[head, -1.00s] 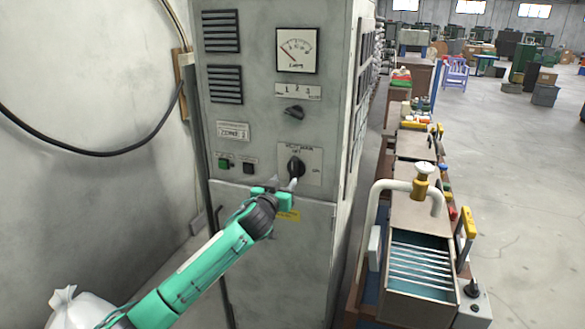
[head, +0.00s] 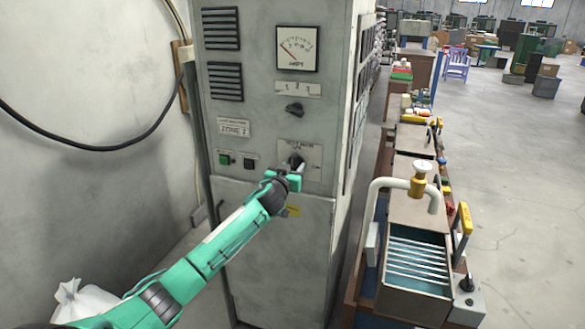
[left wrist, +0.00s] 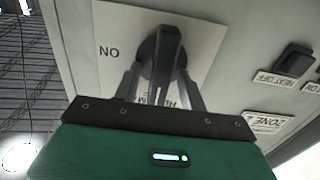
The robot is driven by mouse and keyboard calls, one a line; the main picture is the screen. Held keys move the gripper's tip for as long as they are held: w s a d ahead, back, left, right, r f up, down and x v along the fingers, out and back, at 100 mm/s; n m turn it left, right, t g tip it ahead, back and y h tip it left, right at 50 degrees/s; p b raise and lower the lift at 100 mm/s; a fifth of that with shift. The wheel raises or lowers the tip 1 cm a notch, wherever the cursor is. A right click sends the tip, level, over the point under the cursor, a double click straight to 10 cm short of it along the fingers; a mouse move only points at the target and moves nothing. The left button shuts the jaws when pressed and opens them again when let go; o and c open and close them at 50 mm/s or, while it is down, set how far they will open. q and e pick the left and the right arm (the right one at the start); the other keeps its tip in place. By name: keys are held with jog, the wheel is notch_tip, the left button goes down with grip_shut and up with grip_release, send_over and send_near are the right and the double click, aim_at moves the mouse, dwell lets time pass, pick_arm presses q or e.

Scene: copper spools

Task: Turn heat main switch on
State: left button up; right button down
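The heat main switch is a black rotary knob (head: 295,159) on a pale plate (head: 314,153) on the grey cabinet's front. In the head view my gripper partly hides the knob. My left gripper (head: 297,168) is at the knob, coming from below left. In the left wrist view, which is upside down, the knob (left wrist: 160,48) lies between the two spread fingers of the gripper (left wrist: 161,77). Its raised grip points toward the top of that picture, with "ON" on the plate to its left. I cannot tell whether the fingers touch it. My right gripper is not in view.
Above the knob are a smaller selector knob (head: 294,108) and a dial meter (head: 297,48). A green button (head: 225,160) and a black button (head: 249,163) sit to the left. A bench with a slatted tray (head: 420,290) and brass valve (head: 418,186) stands right of the cabinet.

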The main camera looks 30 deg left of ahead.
pick_arm(q)
grip_shut()
jog(key=m, duration=0.5)
jog(key=shift+d, duration=0.2)
jog(key=m, duration=0.3)
jog(key=shift+d+f+m, duration=0.1)
jog(key=shift+m, duration=0.2)
jog(key=m, duration=0.4)
jog(key=shift+d+f+m, duration=0.1)
jog(key=shift+f+m, duration=0.05)
jog(key=shift+m, duration=0.15)
jog(key=shift+w+f+m+p, duration=0.15)
jog(key=shift+m+p, duration=0.1)
jog(key=shift+m, duration=0.9)
jog(key=shift+s+f+m+p, duration=0.1)
jog(key=shift+m+p, duration=0.1)
jog(key=shift+m, duration=0.95)
